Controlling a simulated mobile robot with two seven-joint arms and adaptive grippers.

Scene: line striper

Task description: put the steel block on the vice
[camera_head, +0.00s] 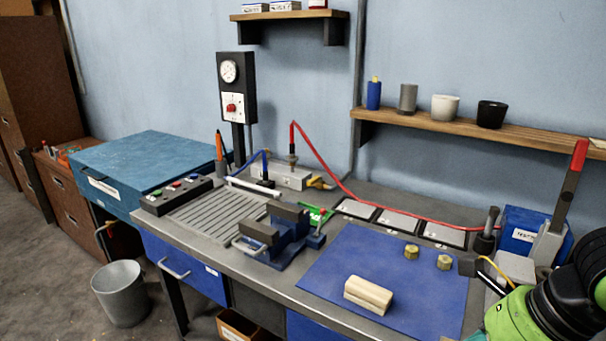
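A pale, cream-coloured block (368,293) with a groove along its side lies on the blue mat (330,262) at the front of the bench. It is the only loose block I see, and its colour does not clearly read as steel. The blue vice (290,249) with dark grey jaws stands left of the mat. Its jaws are apart, and nothing shows between them. A green and black part of my arm is at the lower right corner, well right of the pale block.
Two brass nuts (411,252) lie on the mat's right part. A slotted plate (222,221) and a button box (176,195) lie left of the vice. A red hose (335,180) runs behind. A red-handled lever press (565,200) stands at the right.

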